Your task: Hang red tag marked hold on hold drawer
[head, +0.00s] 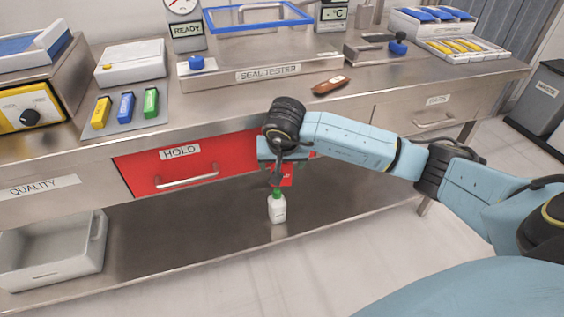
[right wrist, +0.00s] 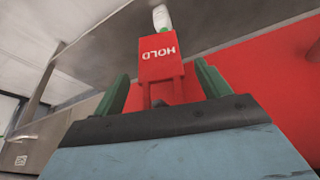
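The red tag (right wrist: 160,61), with HOLD in white letters, hangs below my right gripper. In the head view the tag (head: 286,179) is partly hidden by the gripper. The red HOLD drawer (head: 131,171) is shut, with a metal bar handle (head: 187,177) in front. The tag is to the right of this handle, apart from it. My left gripper is not in view.
A white bottle with a green cap (head: 277,210) stands on the lower shelf below the tag. The counter edge (head: 215,131) juts out above the drawer. A grey bin (head: 60,255) is at lower left. The space before the drawer handle is clear.

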